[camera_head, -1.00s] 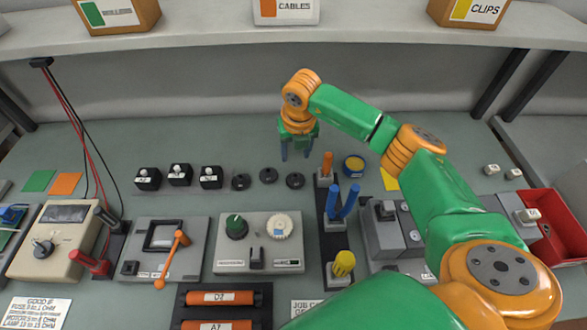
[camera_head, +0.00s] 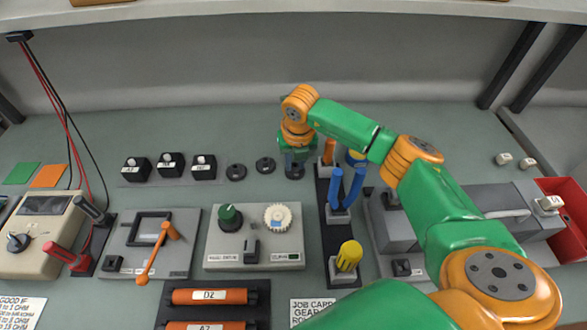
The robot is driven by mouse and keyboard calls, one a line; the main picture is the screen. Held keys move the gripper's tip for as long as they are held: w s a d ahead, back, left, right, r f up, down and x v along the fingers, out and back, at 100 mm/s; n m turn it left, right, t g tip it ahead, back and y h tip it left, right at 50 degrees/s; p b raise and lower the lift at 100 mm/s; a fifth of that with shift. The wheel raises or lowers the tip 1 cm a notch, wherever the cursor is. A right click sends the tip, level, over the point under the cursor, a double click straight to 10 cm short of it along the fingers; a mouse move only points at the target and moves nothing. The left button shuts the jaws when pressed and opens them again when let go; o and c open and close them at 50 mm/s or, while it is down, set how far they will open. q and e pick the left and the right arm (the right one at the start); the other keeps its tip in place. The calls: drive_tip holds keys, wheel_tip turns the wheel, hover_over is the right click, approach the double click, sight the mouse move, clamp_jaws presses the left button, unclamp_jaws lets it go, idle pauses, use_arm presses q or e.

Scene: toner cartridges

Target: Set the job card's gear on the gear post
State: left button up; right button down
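Three dark round gears lie in a row on the bench: a left one (camera_head: 236,172), a middle one (camera_head: 265,165) and a right one (camera_head: 295,172). I cannot tell whether the fingers press on the gear. The job card (camera_head: 313,310) is at the bottom edge; I read "JOB CARD" and "GEAR", the rest is cut off or covered by my arm. I cannot make out which part is the gear post. My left gripper is not in view.
Blue-handled (camera_head: 346,188) and yellow-handled (camera_head: 348,256) tools stand in a dark rack to the right. Three black switch blocks (camera_head: 170,165) are left of the gears.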

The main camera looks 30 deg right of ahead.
drive_tip(key=shift+r+p, duration=0.8)
drive_tip(key=shift+r, duration=0.25)
idle(0.4)
